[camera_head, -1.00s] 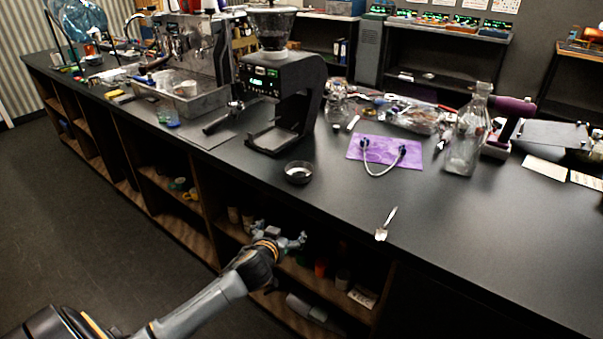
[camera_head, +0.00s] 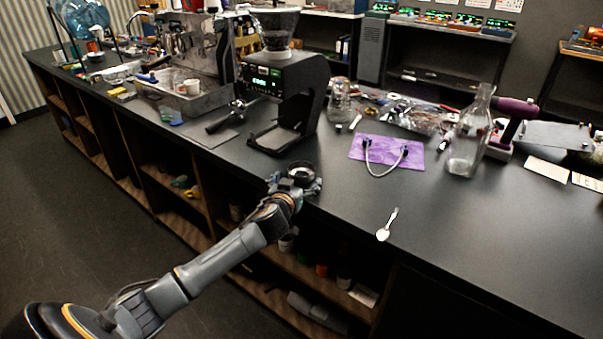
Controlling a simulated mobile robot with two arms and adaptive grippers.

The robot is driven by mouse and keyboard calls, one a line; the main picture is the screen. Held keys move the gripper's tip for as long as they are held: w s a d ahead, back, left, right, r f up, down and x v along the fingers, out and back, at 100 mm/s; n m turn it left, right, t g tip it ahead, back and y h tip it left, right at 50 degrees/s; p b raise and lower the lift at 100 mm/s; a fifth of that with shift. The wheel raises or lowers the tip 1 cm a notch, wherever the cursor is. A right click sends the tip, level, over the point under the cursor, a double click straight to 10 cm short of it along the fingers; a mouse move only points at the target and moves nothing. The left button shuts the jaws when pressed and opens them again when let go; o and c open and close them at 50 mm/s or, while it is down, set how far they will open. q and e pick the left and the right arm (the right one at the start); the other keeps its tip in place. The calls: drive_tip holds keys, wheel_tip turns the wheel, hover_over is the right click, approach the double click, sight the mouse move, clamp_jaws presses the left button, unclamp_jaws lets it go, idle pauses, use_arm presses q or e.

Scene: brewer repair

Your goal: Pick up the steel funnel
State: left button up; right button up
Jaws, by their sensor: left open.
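The steel funnel (camera_head: 302,170) looks like a small round dark cup with a light rim, at the counter's front edge below the black grinder. My left gripper (camera_head: 296,183) is open at the funnel, with one finger to its left and one at its right front. The gripper hides the funnel's lower front, and I cannot tell whether the fingers touch it. My right gripper is not in view.
The black grinder (camera_head: 283,85) stands just behind the funnel. A purple cloth (camera_head: 413,158) with a hose lies to the right, and a spoon (camera_head: 384,233) lies near the front edge. A glass bottle (camera_head: 466,140) stands farther right. Open shelves lie below the counter.

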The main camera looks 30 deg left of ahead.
sight(304, 168)
use_arm(q)
drive_tip(key=x, duration=0.5)
drive_tip(key=shift+r+p, duration=0.1)
drive_tip(key=shift+p, duration=0.25)
drive_tip(key=shift+s, duration=0.1)
drive_tip(key=c, duration=1.3)
